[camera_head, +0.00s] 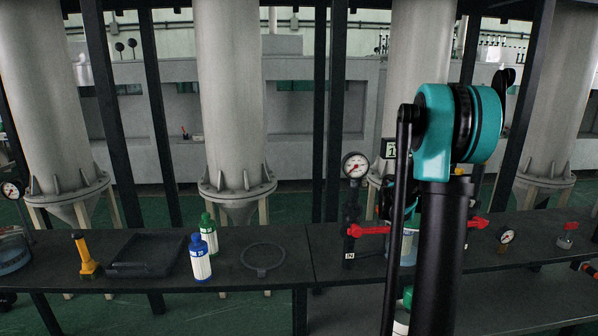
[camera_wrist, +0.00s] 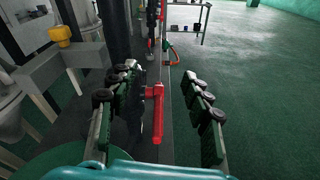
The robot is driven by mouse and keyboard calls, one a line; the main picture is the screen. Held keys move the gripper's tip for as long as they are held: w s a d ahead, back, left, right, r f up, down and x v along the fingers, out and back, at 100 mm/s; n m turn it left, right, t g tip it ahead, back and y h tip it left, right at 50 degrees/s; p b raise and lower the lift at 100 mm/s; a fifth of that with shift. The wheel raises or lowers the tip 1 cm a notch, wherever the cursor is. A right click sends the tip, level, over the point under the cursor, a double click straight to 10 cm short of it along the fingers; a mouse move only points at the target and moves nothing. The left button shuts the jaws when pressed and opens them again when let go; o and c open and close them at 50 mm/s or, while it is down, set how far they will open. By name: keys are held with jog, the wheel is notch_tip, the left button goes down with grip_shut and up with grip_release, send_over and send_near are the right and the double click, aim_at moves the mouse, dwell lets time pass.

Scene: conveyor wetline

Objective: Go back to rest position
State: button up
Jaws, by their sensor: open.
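My gripper (camera_wrist: 160,112) is open and shows in the wrist view, its two padded fingers apart. A red valve handle (camera_wrist: 158,115) shows between the fingers; I cannot tell how far it is from them, but neither finger is seen closed on it. In the head view my arm stands upright right of the middle and hides part of the bench. Red handles (camera_head: 366,230) stick out to the left of my arm and to its right (camera_head: 478,222). My gripper is not clearly seen in the head view, being behind the arm.
The dark bench (camera_head: 215,284) carries a yellow tool (camera_head: 85,256), a black tray (camera_head: 146,254), a blue bottle (camera_head: 200,261), a green bottle (camera_head: 209,235) and a ring holder (camera_head: 263,257). A pressure gauge (camera_head: 356,166) stands near my arm. Open green floor (camera_wrist: 270,70) lies right in the wrist view.

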jog(key=s+a+f+m+t+y, duration=0.1)
jog(key=s+a+f+m+y, duration=0.4)
jog(key=a, duration=0.6)
jog(key=s+a+f+m+y, duration=0.5)
jog(key=s+a+f, duration=0.4)
jog(key=s+a, duration=0.2)
jog(key=s+a+f+m+t+y, duration=0.1)
jog(key=s+a+f+m+y, duration=0.5)
jog(key=s+a+f, duration=0.2)
jog(key=s+a, duration=0.2)
jog(key=a, duration=0.1)
jog(key=shift+a+m+t, duration=0.25)
jog(key=shift+m+t, duration=0.05)
jog(key=shift+m, duration=0.1)
